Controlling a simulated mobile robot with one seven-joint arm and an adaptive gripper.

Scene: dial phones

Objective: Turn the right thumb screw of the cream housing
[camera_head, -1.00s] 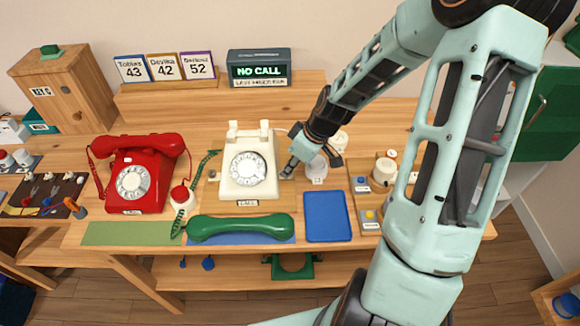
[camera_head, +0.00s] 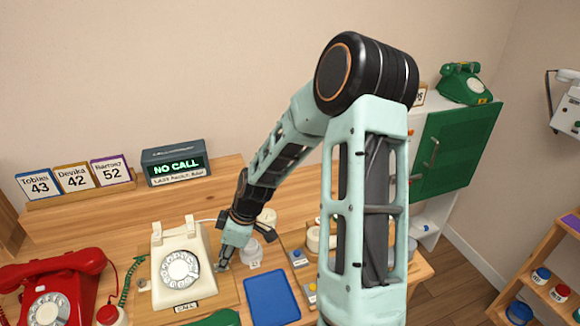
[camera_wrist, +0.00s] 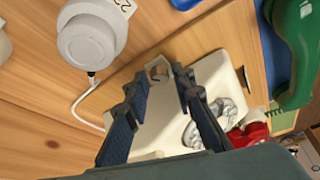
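The cream housing (camera_head: 181,270) is a phone with a round dial, standing on a wooden board on the table; it also shows in the wrist view (camera_wrist: 165,112). The right thumb screw (camera_wrist: 157,70) is a small pale knob at the housing's side, seen between my fingertips in the wrist view. My gripper (camera_head: 222,266) points down at the right side of the housing. In the wrist view its fingers (camera_wrist: 159,76) stand apart, one on each side of the screw, with narrow gaps. The screw is hidden behind my gripper in the head view.
A red phone (camera_head: 50,290) stands at left. A blue mat (camera_head: 272,298) lies right of the housing. A white round thing (camera_wrist: 92,35) with a cord is close to my gripper. A green handset (camera_wrist: 297,50) lies near the housing. A NO CALL display (camera_head: 175,163) stands behind.

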